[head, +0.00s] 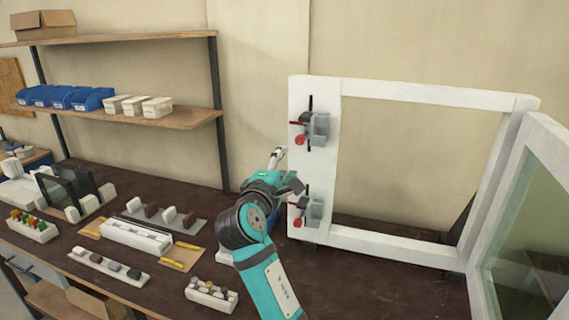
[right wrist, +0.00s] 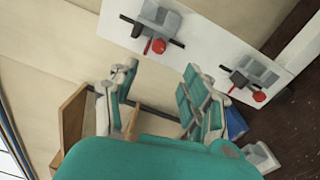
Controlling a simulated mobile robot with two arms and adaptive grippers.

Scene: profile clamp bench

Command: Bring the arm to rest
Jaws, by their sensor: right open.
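My right arm reaches up from the bottom middle of the head view. Its right gripper (head: 287,169) is open, just left of the white frame's left upright. In the right wrist view the fingers of the right gripper (right wrist: 160,80) stand apart with nothing between them. The white profile frame (head: 437,93) stands upright on the bench. Its left plate carries an upper clamp (head: 319,126) and a lower clamp (head: 314,209), each grey with a red tip. Both clamps also show in the right wrist view. The left gripper is not in view.
A second white frame with glass (head: 490,275) stands at the right. The dark bench (head: 370,285) is bare at front right. White holders with small parts (head: 110,265) fill its left side. A wooden shelf (head: 190,117) with blue bins (head: 90,99) stands behind.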

